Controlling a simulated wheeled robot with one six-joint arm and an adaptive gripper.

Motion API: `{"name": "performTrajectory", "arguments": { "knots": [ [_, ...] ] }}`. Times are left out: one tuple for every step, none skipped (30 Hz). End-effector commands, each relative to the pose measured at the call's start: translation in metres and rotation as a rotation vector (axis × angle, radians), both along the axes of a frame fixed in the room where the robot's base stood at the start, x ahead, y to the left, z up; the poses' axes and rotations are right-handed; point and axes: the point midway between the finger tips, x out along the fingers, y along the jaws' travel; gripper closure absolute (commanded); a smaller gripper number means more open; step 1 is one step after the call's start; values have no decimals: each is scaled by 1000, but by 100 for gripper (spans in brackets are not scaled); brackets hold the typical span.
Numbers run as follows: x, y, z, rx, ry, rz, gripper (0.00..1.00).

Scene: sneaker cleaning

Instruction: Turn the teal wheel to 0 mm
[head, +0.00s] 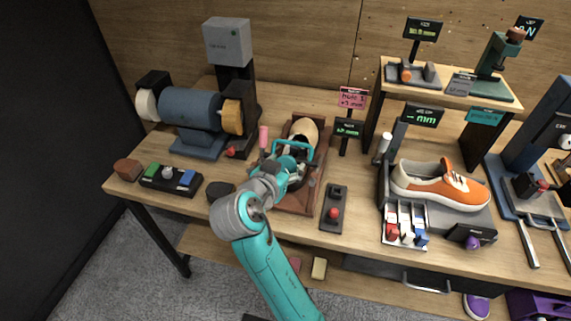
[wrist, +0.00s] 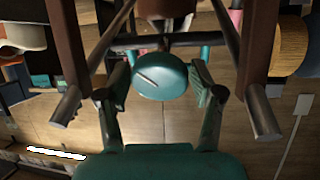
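My gripper (wrist: 158,88) is open, with one finger on each side of the wheel; small gaps seem to show between pads and rim. In the head view my gripper (head: 285,172) is at the near end of the brown stretching stand (head: 299,202) and mostly hides the wheel. A tan shoe form (head: 304,131) lies in the stand. A small green-lettered display (head: 348,127) beside it is too small to read surely.
A pink tag (head: 353,98) stands behind the display. A red-button box (head: 334,208) is right of the stand, a dark puck (head: 219,190) left. A grinder (head: 190,108) is at back left; an orange sneaker (head: 440,185) sits at right. Two brown posts flank my gripper in the wrist view.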

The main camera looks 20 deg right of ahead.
Motion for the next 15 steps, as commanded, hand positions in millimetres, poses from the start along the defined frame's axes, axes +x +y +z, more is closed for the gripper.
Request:
{"name": "performTrajectory", "arguments": {
  "knots": [
    [0, 0, 0, 0, 0, 0, 55],
    [0, 0, 0, 0, 0, 0, 63],
    [0, 0, 0, 0, 0, 0, 73],
    [0, 0, 0, 0, 0, 0, 80],
    [0, 0, 0, 0, 0, 0, 80],
    [0, 0, 0, 0, 0, 0, 80],
    [0, 0, 0, 0, 0, 0, 81],
    [0, 0, 0, -1, 1, 0, 81],
    [0, 0, 0, -2, 2, 1, 81],
    [0, 0, 0, -4, 3, 2, 81],
    [0, 0, 0, -6, 4, 4, 81],
    [0, 0, 0, -11, 8, 8, 81],
    [0, 0, 0, -15, 12, 11, 81],
    [0, 0, 0, -20, 15, 15, 81],
    [0, 0, 0, -28, 22, 21, 81]
  ]
}}
